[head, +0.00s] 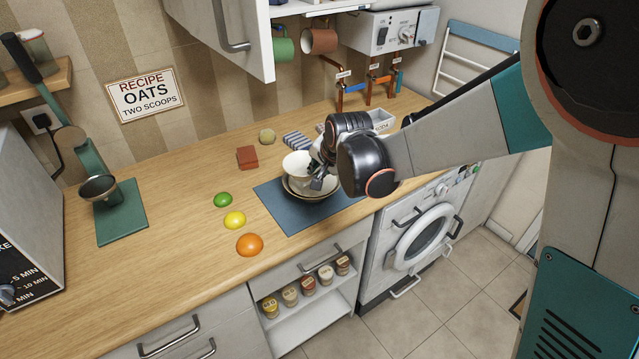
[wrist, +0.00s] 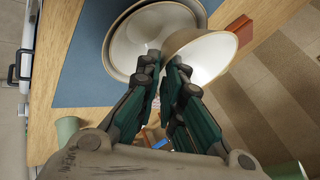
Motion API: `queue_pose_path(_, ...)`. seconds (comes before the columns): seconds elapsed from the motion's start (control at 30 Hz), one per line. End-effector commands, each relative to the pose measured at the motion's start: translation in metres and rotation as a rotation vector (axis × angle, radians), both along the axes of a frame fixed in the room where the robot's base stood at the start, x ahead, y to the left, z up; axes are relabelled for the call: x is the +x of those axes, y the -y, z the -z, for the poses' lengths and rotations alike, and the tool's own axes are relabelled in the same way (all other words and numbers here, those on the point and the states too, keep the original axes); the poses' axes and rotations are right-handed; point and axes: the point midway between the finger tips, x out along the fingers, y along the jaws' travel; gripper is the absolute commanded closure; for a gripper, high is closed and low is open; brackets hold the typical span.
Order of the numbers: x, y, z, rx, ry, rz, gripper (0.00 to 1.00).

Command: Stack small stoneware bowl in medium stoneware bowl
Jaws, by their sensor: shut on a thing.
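The small stoneware bowl (head: 297,163), pale with a brown rim, is in my gripper (head: 319,179), raised and tilted above the other bowls. In the wrist view, the small bowl (wrist: 212,55) is to the right of the fingertips and overlaps the right side of the bowls below. My gripper (wrist: 166,62) is shut on its rim or wall. The medium stoneware bowl (wrist: 138,32) appears to sit inside a larger bowl (wrist: 109,52), both upright on the blue mat (head: 274,208). Whether the small bowl touches the medium bowl is hard to tell.
Green, yellow and orange fruits (head: 235,220) lie left of the mat. A red-brown block (head: 247,157) and a grey ridged item (head: 297,141) are behind. An open cabinet door (head: 225,32) hangs above.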

Motion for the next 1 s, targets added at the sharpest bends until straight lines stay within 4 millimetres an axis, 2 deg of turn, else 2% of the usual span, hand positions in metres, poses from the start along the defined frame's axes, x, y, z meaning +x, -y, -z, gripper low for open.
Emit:
queue_pose_path(0.23,0.000,0.000,0.036,0.000,0.000,0.000,1.00)
queue_pose_path(0.7,0.000,0.000,0.042,0.000,0.000,0.000,1.00)
queue_pose_path(0.73,0.000,0.000,0.042,0.000,0.000,0.000,0.88)
queue_pose_path(0.8,0.000,0.000,0.042,0.000,0.000,0.000,0.73)
queue_pose_path(1.0,0.000,0.000,0.041,0.000,0.000,0.000,0.73)
